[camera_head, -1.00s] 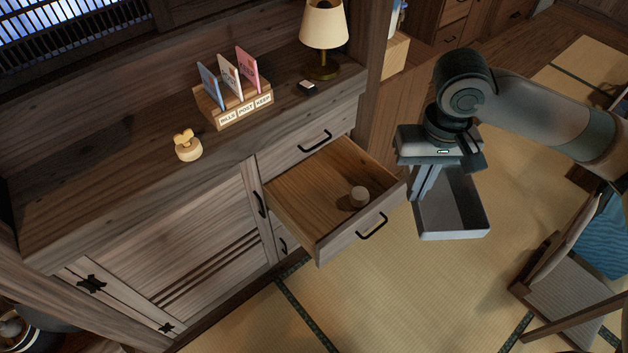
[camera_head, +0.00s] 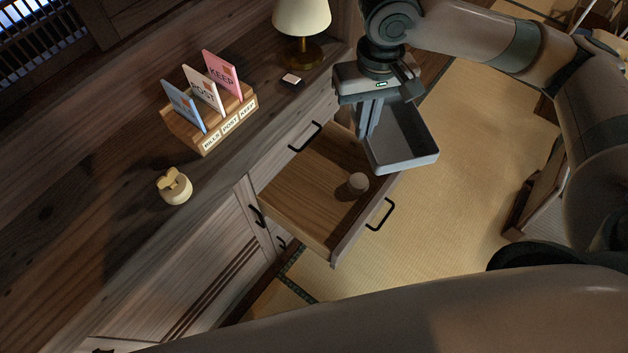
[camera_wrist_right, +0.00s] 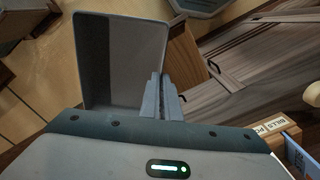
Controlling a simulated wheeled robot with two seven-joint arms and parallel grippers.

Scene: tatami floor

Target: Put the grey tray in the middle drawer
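The grey tray (camera_head: 412,157) is an open, shallow box. My right gripper (camera_head: 367,130) is shut on one of its side walls and holds it in the air. In the head view the tray overlaps the far right end of the open middle drawer (camera_head: 300,192); its height above the drawer is hard to tell. In the right wrist view the fingers (camera_wrist_right: 166,100) pinch the wall of the tray (camera_wrist_right: 125,55). My left gripper is out of view.
A closed drawer with a black handle (camera_head: 305,137) is above the open one. On the cabinet top stand a letter rack (camera_head: 228,130), a lamp (camera_head: 303,25), a small dark block (camera_head: 291,81) and a cream figurine (camera_head: 174,187). Tatami floor (camera_head: 460,190) lies right of the drawer.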

